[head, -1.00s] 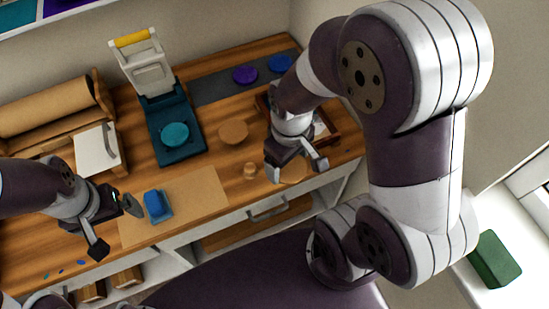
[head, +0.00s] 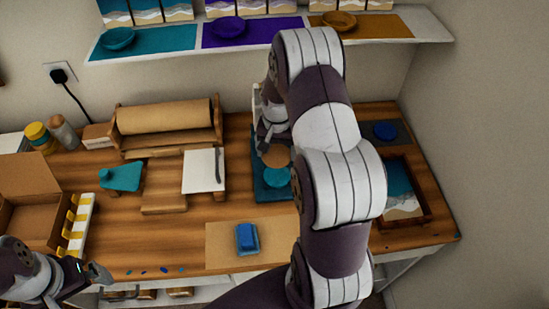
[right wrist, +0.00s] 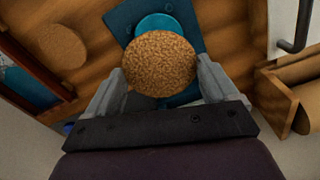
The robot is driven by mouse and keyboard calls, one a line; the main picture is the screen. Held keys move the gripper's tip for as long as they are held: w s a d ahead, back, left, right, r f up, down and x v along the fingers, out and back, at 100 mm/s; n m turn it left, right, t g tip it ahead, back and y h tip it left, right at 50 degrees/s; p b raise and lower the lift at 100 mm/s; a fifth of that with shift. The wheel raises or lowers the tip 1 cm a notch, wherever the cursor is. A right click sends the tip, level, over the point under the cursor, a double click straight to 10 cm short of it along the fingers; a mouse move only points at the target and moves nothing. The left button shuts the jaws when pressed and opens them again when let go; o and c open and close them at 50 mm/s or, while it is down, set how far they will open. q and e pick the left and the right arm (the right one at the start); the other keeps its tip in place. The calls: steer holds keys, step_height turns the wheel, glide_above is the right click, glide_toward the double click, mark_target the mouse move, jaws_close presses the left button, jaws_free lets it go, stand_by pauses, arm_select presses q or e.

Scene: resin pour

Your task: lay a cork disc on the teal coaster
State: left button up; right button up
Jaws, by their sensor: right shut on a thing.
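My right gripper (head: 267,143) is shut on a cork disc (right wrist: 158,63), held by its sides. The disc also shows in the head view (head: 275,156), beside the fingers. The teal coaster (head: 277,177) lies on the dark teal base of a press (head: 265,192). In the right wrist view the disc overlaps the near part of the teal coaster (right wrist: 165,24); the height between them is unclear. A second cork disc (right wrist: 63,46) lies on the wooden table. My left gripper (head: 85,282) is at the lower left, empty as far as seen, partly cut off.
A blue block (head: 247,237) sits on a brown mat (head: 222,247) in front. A paper roll holder (head: 168,120) and a white board (head: 203,170) stand left of the press. A shelf (head: 270,50) runs behind.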

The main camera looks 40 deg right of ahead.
steer(key=shift+f, duration=0.25)
steer(key=b, duration=0.6)
glide_above(277, 173)
step_height(277, 173, down, 6)
steer(key=shift+s+r, duration=0.15)
steer(key=shift+f+p, duration=0.3)
steer(key=shift+f, duration=0.05)
steer(key=shift+r, duration=0.1)
steer(key=shift+f, duration=0.25)
steer(key=shift+f, duration=0.3)
steer(key=shift+f, duration=0.15)
steer(key=shift+f, duration=0.3)
